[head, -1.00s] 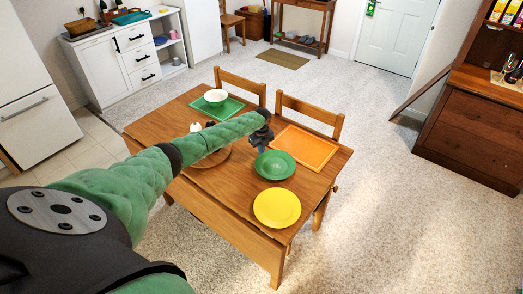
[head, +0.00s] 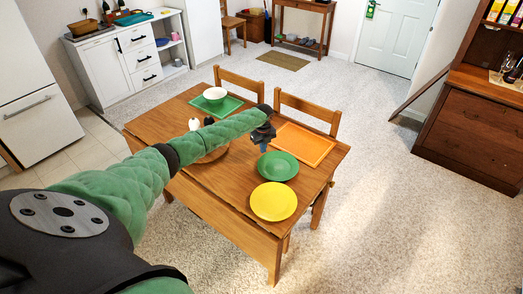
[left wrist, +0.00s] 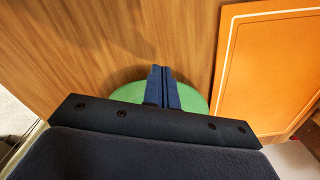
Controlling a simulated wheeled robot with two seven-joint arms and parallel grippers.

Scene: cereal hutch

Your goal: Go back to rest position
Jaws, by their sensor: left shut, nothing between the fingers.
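My left arm reaches in from the left over the dining table in the head view. My left gripper (head: 263,146) is above the table, just beside the far left edge of the green plate (head: 278,166). In the left wrist view the fingers (left wrist: 162,88) are together, with nothing between them, and the green plate (left wrist: 128,95) shows behind them, partly hidden. My right gripper is in neither view.
The wooden table (head: 215,190) also holds a yellow plate (head: 273,202), an orange tray (head: 304,145), a white bowl (head: 215,95) on a green tray (head: 232,105) and a round wooden board (head: 214,156). Two chairs stand behind. A wooden hutch (head: 465,130) is right; carpet between is clear.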

